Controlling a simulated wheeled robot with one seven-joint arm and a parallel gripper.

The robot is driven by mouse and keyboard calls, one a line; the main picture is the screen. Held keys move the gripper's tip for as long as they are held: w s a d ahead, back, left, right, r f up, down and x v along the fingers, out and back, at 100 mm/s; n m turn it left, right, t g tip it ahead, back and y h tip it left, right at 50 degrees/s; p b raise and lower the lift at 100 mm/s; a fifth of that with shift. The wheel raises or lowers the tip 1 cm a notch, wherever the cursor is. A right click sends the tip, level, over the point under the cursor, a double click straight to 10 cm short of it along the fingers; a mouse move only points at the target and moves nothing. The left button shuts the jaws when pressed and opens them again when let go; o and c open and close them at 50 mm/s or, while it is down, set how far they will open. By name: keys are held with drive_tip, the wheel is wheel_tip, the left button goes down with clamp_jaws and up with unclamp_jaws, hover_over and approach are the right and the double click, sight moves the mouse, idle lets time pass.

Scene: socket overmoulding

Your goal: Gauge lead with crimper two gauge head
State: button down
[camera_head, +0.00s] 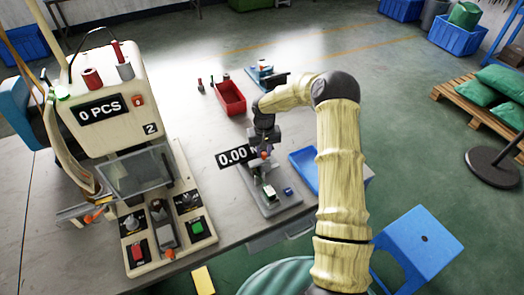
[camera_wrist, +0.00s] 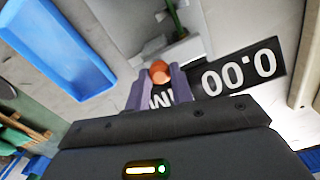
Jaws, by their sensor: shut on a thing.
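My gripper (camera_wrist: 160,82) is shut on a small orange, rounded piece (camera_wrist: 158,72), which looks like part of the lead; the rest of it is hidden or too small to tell. In the head view my gripper (camera_head: 263,148) is over the gauge stand (camera_head: 268,197), whose black display (camera_head: 233,156) reads 0.00. The wrist view shows the display (camera_wrist: 240,70) upside down, close beyond the fingers. Whether the orange piece touches the gauge head cannot be told. The crimper marked 2 (camera_head: 120,95) stands at the left, its counter reading 0 PCS.
A blue tray (camera_head: 304,168) lies right of the gauge, partly behind my arm. A blue stool (camera_head: 418,245) stands on the floor at right.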

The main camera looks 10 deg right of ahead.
drive_tip(key=shift+a, duration=0.2)
drive_tip(key=c, duration=1.2)
unclamp_jaws()
drive_tip(key=shift+s+a, duration=0.1)
drive_tip(key=shift+a, duration=0.05)
drive_tip(key=shift+r, duration=0.1)
wheel_tip(320, 180, up, 17)
drive_tip(key=b, duration=0.2)
drive_tip(key=shift+r, duration=0.15)
drive_tip(key=s+f+t, duration=0.1)
drive_tip(key=s+t, duration=0.1)
drive_tip(key=s, duration=2.6)
drive_tip(key=shift+a+t, duration=0.25)
drive_tip(key=shift+t, duration=0.05)
